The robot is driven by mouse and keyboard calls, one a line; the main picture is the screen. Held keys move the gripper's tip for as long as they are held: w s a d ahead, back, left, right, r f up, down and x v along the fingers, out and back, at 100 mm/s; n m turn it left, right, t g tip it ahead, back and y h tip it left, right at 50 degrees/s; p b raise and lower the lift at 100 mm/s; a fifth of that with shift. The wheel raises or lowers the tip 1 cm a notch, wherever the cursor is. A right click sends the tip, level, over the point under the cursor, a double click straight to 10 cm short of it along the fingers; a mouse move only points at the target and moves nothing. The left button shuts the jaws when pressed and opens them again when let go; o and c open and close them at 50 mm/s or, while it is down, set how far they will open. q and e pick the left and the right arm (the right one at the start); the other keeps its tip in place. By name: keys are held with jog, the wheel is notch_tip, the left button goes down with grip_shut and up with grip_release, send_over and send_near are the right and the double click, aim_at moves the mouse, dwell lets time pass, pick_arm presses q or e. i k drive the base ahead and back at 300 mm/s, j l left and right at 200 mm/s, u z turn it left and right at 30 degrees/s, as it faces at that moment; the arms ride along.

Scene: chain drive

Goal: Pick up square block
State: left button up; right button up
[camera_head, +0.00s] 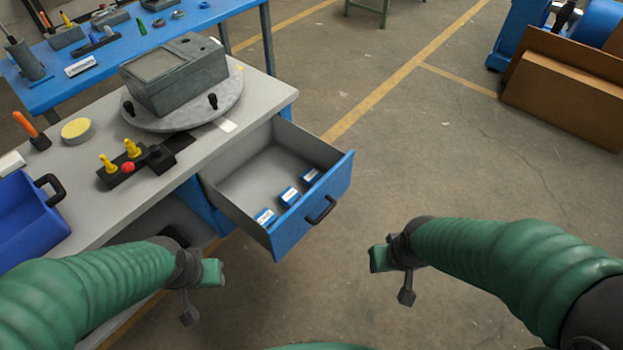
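My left gripper (202,292) is in front of the workbench, below and left of the drawer in the picture. My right gripper (393,275) is over the floor, to the right of the drawer. Both grippers look open, with their fingers apart and nothing between them.
A grey box (175,75) sits on a round turntable (225,110) on the workbench (100,218). A black control panel (135,168) and a blue bin (25,215) are also there. A blue table (130,45) stands behind.

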aim_at(310, 177)
jog(key=i+u, duration=0.3)
jog(key=i, duration=0.15)
jog(key=i+l+u, duration=0.15)
jog(key=i+u, duration=0.2)
jog(key=i+l+u, duration=0.3)
jog(key=i, duration=0.2)
